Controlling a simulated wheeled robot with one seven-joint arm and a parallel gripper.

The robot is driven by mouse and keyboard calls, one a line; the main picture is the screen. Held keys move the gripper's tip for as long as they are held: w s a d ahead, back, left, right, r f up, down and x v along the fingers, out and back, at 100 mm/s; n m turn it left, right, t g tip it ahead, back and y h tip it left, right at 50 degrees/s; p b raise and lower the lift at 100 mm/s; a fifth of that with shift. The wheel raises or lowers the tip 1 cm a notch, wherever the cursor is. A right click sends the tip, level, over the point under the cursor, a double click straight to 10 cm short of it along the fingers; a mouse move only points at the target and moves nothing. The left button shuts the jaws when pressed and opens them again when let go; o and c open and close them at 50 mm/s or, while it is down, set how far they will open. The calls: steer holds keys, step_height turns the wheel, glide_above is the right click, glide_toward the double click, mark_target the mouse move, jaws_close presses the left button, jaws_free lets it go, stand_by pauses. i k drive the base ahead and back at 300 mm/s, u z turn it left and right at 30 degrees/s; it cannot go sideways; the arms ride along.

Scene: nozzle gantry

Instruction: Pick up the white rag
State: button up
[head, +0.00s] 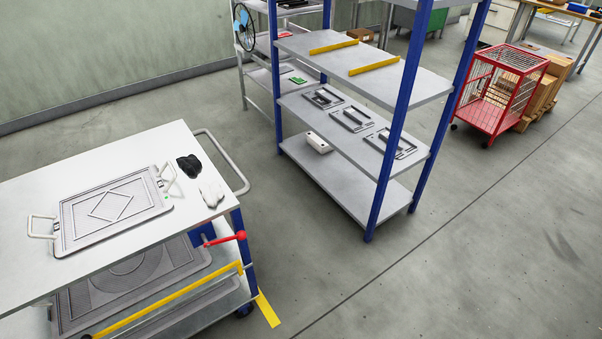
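The white rag (211,193) lies crumpled on the white top of a cart (120,150), near its right edge. A black crumpled cloth-like thing (188,166) lies just behind it, close by. A grey tray (112,210) with a raised diamond pattern and a pale handle at each end lies to the left of the rag. My gripper is not in view.
A pale push handle (232,165) curves out from the cart's right end. A red lever (226,238) sticks out below the top. A blue-post shelf (345,165) stands behind, right. A red cage trolley (497,90) is farther off. Floor at the lower right is clear.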

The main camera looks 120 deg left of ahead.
mark_target(212, 193)
steer(key=u, duration=0.1)
steer(key=i, duration=0.25)
steer(key=u, duration=3.85)
steer(key=i, duration=3.55)
steer(key=u, duration=0.35)
